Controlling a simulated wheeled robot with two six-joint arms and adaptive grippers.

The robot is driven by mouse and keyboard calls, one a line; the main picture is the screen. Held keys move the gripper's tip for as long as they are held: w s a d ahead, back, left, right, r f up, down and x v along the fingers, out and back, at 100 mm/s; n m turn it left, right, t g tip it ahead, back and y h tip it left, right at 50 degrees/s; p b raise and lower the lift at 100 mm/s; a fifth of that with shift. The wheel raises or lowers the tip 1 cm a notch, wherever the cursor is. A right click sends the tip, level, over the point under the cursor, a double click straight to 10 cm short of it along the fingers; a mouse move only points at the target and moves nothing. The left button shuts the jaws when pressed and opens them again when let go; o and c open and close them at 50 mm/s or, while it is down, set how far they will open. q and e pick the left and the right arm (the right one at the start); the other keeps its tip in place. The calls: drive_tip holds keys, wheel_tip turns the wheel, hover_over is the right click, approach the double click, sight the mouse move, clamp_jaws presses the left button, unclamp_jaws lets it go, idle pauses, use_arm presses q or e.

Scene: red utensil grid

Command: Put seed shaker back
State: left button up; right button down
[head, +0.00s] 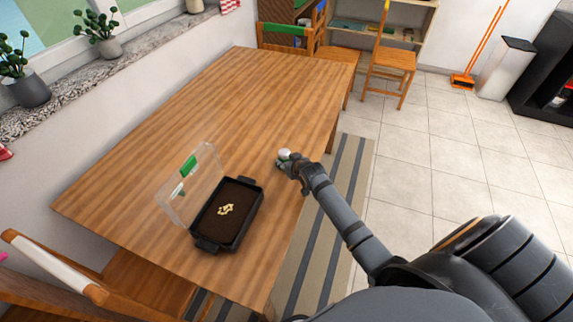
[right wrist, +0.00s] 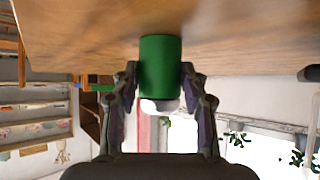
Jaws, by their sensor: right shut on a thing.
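The seed shaker, a green cylinder with a white cap, sits between the fingers of my right gripper (head: 291,165) near the table's right edge. In the head view its white cap (head: 284,154) shows beside the fingers, which cover part of the green body. In the right wrist view, which is upside down, the green shaker (right wrist: 160,65) is between both fingers of the gripper (right wrist: 160,85), shut on it. Its base is at or just above the wooden table (right wrist: 70,25); I cannot tell if it touches. My left gripper is not in view.
A black tray (head: 206,240) of dark soil with pale seeds on it stands at the table's near end, a clear lid (head: 203,172) upright at its left side. The wooden table (head: 230,100) is clear behind it. Chairs (head: 393,60) stand at the far end and near left.

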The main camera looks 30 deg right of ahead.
drive_tip(key=c, duration=0.7)
unclamp_jaws()
drive_tip(key=shift+r, duration=0.15)
drive_tip(key=p+v, duration=0.1)
drive_tip(key=v, duration=1.1)
